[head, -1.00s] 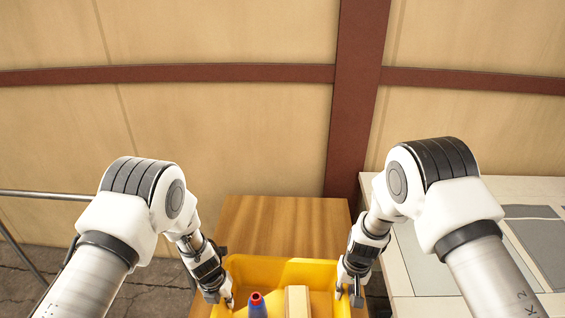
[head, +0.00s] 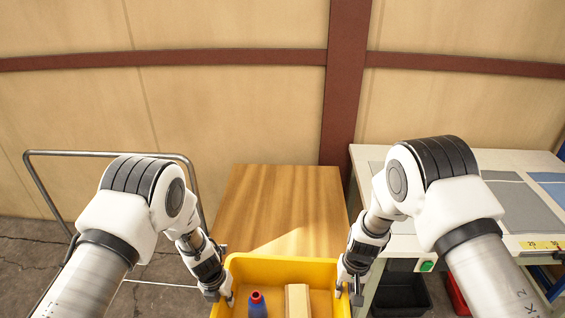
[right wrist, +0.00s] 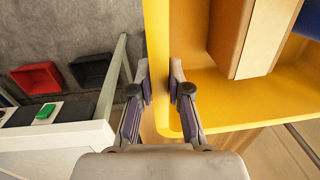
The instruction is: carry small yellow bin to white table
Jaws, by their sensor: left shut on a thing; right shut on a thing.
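The small yellow bin (head: 318,268) is at the bottom middle of the head view, held between my two grippers. Inside it are a blue bottle with a red cap (head: 257,304) and a tan block (head: 297,300). My left gripper (head: 226,298) is shut on the bin's left wall. My right gripper (head: 349,290) is shut on its right wall; the right wrist view shows the fingers (right wrist: 160,88) on either side of the yellow wall (right wrist: 158,50). The white table (head: 465,160) stands to the right, partly behind my right arm. The bin's underside is hidden.
A wooden table (head: 282,205) stands directly behind the bin, its visible top bare. A metal rail frame (head: 110,154) is at left. Grey mats (head: 520,205) lie on the white table. A black bin (head: 402,292) and a red bin (head: 457,296) are beneath it.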

